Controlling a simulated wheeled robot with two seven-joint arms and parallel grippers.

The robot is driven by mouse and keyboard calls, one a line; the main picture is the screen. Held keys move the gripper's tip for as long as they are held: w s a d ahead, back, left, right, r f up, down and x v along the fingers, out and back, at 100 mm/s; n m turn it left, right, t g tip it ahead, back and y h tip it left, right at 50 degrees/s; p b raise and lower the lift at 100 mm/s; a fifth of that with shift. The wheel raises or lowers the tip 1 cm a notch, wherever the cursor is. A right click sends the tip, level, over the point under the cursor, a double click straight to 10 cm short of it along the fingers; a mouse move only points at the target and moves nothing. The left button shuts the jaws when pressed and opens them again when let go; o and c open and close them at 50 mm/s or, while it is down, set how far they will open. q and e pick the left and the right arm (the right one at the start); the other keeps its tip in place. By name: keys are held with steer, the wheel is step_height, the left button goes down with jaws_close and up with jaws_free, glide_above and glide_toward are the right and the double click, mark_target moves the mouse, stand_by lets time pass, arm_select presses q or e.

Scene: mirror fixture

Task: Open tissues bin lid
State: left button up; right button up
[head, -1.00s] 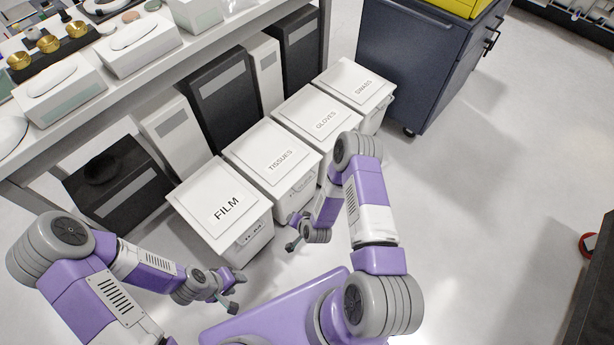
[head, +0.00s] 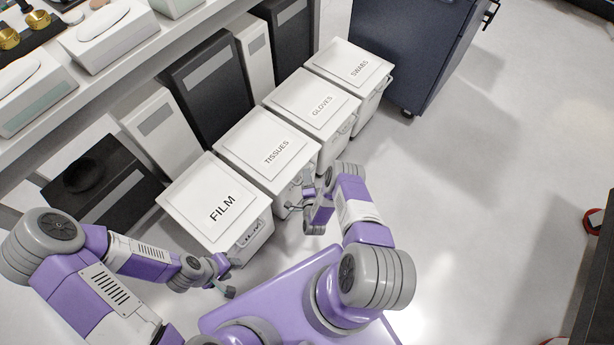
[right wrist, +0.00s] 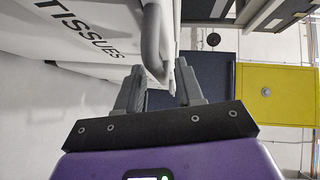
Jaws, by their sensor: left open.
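The tissues bin (head: 262,152) is a white box with a flat lid labelled TISSUES, in the row between the film and gloves bins. Its lid is shut. My right gripper (head: 299,192) is at the bin's front, just below the lid's front edge. In the right wrist view the TISSUES lid (right wrist: 95,18) fills the upper left. There a grey curved handle bar (right wrist: 152,40) reaches down between the two fingers of my right gripper (right wrist: 160,75), which stand apart. I cannot tell whether they touch it. My left gripper (head: 224,277) is open and empty, near the film bin's lower front.
The film bin (head: 190,195), gloves bin (head: 300,88) and swabs bin (head: 330,62) stand in the same row. A shelf with tissue boxes (head: 110,38) is behind. A dark cabinet (head: 420,50) stands beyond the swabs bin.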

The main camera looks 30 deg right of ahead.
steer(key=shift+x, duration=0.85)
jaws_close()
